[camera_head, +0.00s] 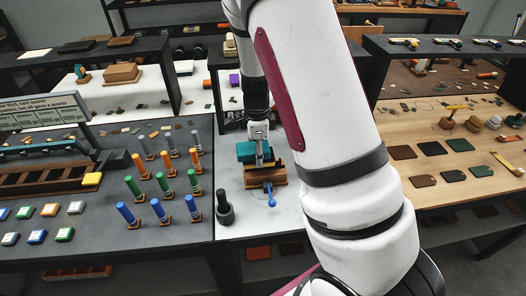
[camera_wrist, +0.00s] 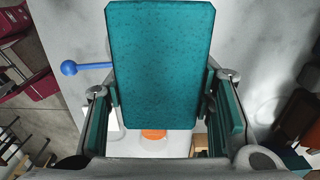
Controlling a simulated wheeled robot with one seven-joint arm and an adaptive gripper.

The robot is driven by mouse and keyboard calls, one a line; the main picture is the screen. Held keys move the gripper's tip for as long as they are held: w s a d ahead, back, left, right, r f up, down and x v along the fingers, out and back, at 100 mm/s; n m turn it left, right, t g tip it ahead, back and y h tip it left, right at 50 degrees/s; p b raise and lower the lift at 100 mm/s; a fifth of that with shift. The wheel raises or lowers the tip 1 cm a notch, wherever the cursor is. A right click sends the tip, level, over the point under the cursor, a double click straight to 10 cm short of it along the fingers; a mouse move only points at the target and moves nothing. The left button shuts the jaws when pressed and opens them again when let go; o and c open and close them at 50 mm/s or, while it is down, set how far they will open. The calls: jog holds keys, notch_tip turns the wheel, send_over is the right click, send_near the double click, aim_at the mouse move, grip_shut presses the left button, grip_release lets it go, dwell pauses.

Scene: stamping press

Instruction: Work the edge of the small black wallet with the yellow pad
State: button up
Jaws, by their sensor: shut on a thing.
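My gripper (camera_wrist: 160,110) is shut on a teal speckled slab (camera_wrist: 160,60), with one finger along each side of it. In the head view the teal slab (camera_head: 252,150) shows at the end of my arm, over or against a wooden press (camera_head: 266,178) with a blue-knobbed lever (camera_head: 271,196). The lever (camera_wrist: 84,68) also shows left of the slab in the wrist view. A yellow block (camera_head: 92,179) sits at the right end of the wooden rack on the left table. I cannot tell which piece is the small black wallet. Dark flat pieces (camera_head: 453,176) lie on the right table.
Upright blue, green and orange-topped tools (camera_head: 165,185) crowd the left table. A dark post (camera_head: 224,208) stands left of the press. The right wooden table (camera_head: 420,200) holds flat leather-like pieces and small tools. Shelves stand behind. My arm hides the area right of the press.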

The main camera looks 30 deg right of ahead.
jog(key=shift+w+a, duration=0.3)
jog(key=shift+a, duration=0.4)
jog(key=shift+r+p, duration=0.9)
jog(key=shift+r, duration=1.65)
